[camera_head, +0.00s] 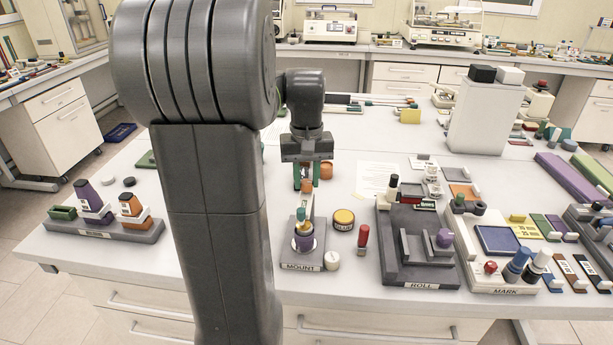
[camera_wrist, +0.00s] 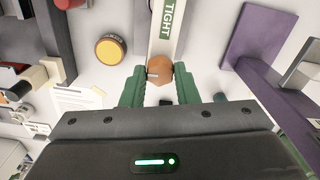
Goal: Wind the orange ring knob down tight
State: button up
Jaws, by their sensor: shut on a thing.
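The orange ring knob (camera_wrist: 158,88) shows in the wrist view between the green fingertips of my gripper (camera_wrist: 158,76), which is shut on it. A white strip marked TIGHT (camera_wrist: 168,25) runs away from the knob. In the head view my gripper (camera_head: 307,184) points down behind the MOUNT stand (camera_head: 300,267), with the fingers above the table. An upright piece on the stand partly overlaps the fingertips, so their grip on the knob is hard to see there. The stand holds a purple cup (camera_head: 304,243).
A yellow-topped round tin (camera_head: 343,219), a red-topped post (camera_head: 362,238) and a white round pot (camera_head: 332,261) stand right of the mount. An orange cylinder (camera_head: 326,170) is just right of my fingers. The ROLL fixture (camera_head: 418,275) is farther right.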

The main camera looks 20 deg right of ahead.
aim_at(307, 182)
jog(key=o, duration=1)
jog(key=shift+c, duration=0.2)
notch_tip(307, 182, up, 14)
jog(key=shift+f, duration=0.1)
notch_tip(307, 182, down, 14)
jog(key=shift+r, duration=0.15)
dwell(0.3)
